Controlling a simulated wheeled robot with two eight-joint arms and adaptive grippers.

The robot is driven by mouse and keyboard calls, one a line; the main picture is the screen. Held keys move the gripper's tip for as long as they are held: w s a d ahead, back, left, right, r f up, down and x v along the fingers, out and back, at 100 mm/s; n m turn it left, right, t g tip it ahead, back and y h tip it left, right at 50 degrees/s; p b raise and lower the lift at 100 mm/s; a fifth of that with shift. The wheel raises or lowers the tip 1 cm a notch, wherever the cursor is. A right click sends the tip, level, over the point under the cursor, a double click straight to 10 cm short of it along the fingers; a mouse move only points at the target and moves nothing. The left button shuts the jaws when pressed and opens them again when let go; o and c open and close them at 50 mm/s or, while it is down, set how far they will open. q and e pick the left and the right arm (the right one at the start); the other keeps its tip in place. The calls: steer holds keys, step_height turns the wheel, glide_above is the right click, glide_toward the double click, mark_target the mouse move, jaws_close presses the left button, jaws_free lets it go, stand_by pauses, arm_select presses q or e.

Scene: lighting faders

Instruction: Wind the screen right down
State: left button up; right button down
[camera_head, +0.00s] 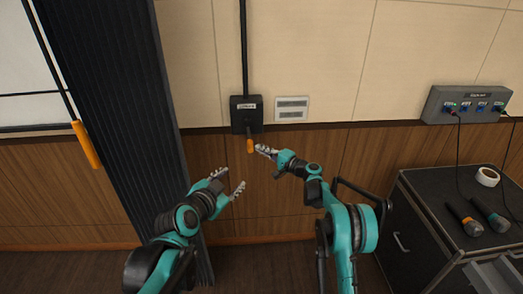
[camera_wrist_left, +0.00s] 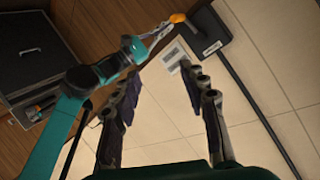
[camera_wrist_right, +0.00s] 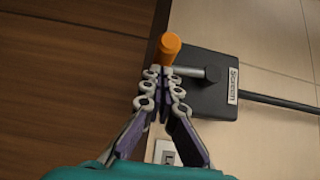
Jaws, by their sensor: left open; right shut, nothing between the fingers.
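A black winder box (camera_head: 246,102), labelled "Screen" in the right wrist view (camera_wrist_right: 207,95), is fixed to the wall at the wood trim. Its crank has an orange grip (camera_head: 250,146), which also shows in the right wrist view (camera_wrist_right: 169,44), with a grey arm. My right gripper (camera_head: 262,150) is shut and empty, its tips right by the orange grip; I cannot tell if they touch. My left gripper (camera_head: 231,180) is open and empty, below and left of the crank. A white panel (camera_head: 18,55), perhaps the screen, is partly visible at the far left.
A dark curtain (camera_head: 112,100) hangs left of the winder. A rod with an orange handle (camera_head: 87,145) hangs before it. A white wall plate (camera_head: 291,108) is beside the box. A dark case (camera_head: 425,190) with microphones (camera_head: 465,218) and tape (camera_head: 487,177) stands at right.

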arm_select(q)
steer(key=s+a+f+n+g+y, duration=0.2)
steer(key=s+a+f+n, duration=0.3)
steer(key=s, duration=0.5)
steer(key=s+a+f+n+g+y, duration=0.3)
steer(key=s+a+f+n, duration=0.2)
steer(key=s+a+f, duration=0.2)
steer(key=s+a, duration=0.2)
steer(key=s, duration=0.2)
steer(key=shift+s+f+g, duration=0.25)
steer(key=shift+s+g, duration=0.05)
arm_select(e)
steer(key=shift+a+f, duration=0.35)
steer(key=shift+a, duration=0.35)
